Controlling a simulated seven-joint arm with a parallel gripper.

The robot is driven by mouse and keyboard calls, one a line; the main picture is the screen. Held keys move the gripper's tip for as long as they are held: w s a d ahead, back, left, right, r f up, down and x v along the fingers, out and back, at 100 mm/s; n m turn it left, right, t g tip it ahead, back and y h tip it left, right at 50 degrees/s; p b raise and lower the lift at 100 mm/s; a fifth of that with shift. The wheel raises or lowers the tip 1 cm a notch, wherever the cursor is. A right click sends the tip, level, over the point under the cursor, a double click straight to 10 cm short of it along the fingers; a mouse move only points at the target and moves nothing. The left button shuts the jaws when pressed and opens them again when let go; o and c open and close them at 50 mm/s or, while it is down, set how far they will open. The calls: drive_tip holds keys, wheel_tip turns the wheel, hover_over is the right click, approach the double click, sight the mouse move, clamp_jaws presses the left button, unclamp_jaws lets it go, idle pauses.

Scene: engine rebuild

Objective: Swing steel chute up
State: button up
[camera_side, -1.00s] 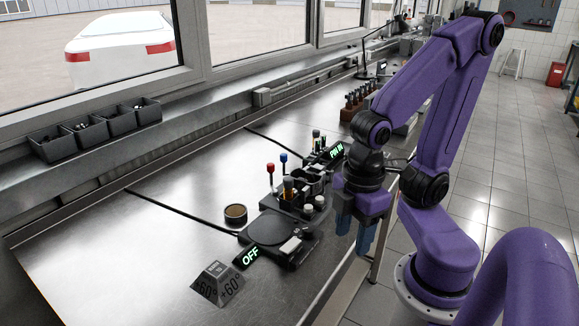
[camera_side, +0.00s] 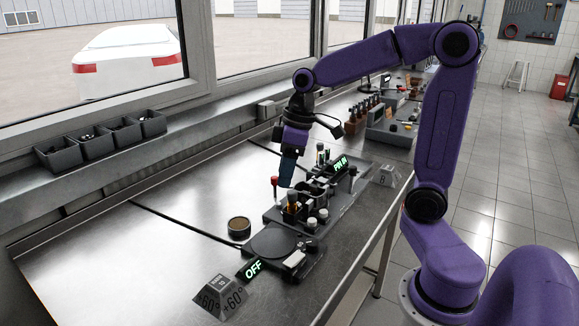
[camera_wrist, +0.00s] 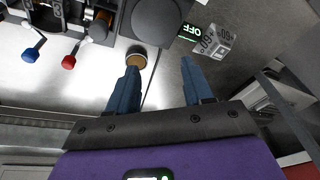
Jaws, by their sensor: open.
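A dark fixture (camera_side: 345,203) stands on the steel bench, with a round disc plate (camera_side: 272,243) at its near end; the plate also shows in the wrist view (camera_wrist: 155,20). A red-knobbed lever (camera_side: 274,181) rises at its window side. In the wrist view the red knob (camera_wrist: 69,61) and a blue knob (camera_wrist: 29,55) show at upper left; in the side view my gripper hides the blue one. I cannot single out the steel chute. My gripper (camera_side: 288,180) is above the fixture's window side, fingers down. In the wrist view its fingers (camera_wrist: 160,75) are apart with nothing between them.
A small round tin (camera_side: 239,226) sits beside the fixture. Another lit display (camera_side: 341,163) is at the far end. Dark bins (camera_side: 100,140) line the sill. The bench at left is clear.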

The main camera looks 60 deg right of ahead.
drive_tip(key=w+d+r+m+t+h, duration=0.1)
drive_tip(key=w+d+r+m, duration=0.15)
drive_tip(key=d, duration=0.85)
drive_tip(key=w+d+r+m+t, duration=0.15)
drive_tip(key=w+d, duration=0.25)
drive_tip(key=d, duration=0.7)
drive_tip(key=x, duration=1.7)
drive_tip(key=shift+w+d+f, duration=0.1)
drive_tip(key=shift+w+d, duration=0.05)
drive_tip(key=shift+w, duration=0.3)
clamp_jaws()
